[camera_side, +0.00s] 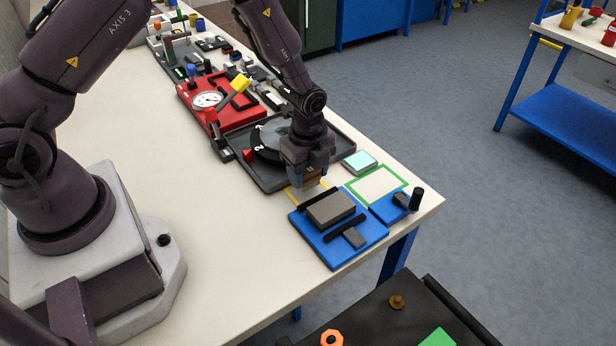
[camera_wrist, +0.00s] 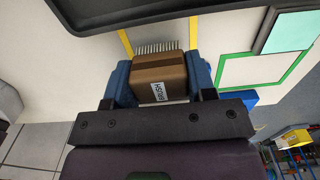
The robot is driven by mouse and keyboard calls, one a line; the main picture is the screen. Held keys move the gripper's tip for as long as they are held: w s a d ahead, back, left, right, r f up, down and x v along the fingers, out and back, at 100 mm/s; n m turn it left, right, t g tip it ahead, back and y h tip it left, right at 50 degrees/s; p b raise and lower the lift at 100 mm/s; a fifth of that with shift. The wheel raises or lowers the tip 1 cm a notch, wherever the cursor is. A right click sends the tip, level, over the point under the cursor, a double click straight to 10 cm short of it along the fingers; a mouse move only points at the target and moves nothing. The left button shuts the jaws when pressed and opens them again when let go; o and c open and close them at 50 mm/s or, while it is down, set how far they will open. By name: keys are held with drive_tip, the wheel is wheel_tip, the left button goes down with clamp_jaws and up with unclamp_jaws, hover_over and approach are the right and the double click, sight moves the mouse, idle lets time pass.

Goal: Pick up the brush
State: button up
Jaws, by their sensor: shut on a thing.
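The brush (camera_wrist: 160,76) is a brown block with a white label and a row of pale bristles along its far edge in the wrist view. My gripper (camera_wrist: 158,84) is shut on it, with one blue finger pressed to each side. In the side view my gripper (camera_side: 308,180) points down with the brown brush (camera_side: 312,184) between its fingers, over the yellow outline (camera_side: 291,198) on the table. I cannot tell whether the brush touches the table.
A blue fixture (camera_side: 338,249) with a grey block stands just in front. A green-outlined square (camera_side: 377,184) and a pale cyan pad (camera_side: 360,162) lie to the right. A dark tray (camera_side: 330,143) with a round disc and a red gauge box (camera_side: 238,115) are behind.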

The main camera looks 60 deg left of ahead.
drive_tip(key=s+r, duration=1.1)
drive_tip(key=s, duration=0.3)
drive_tip(key=shift+a, duration=0.2)
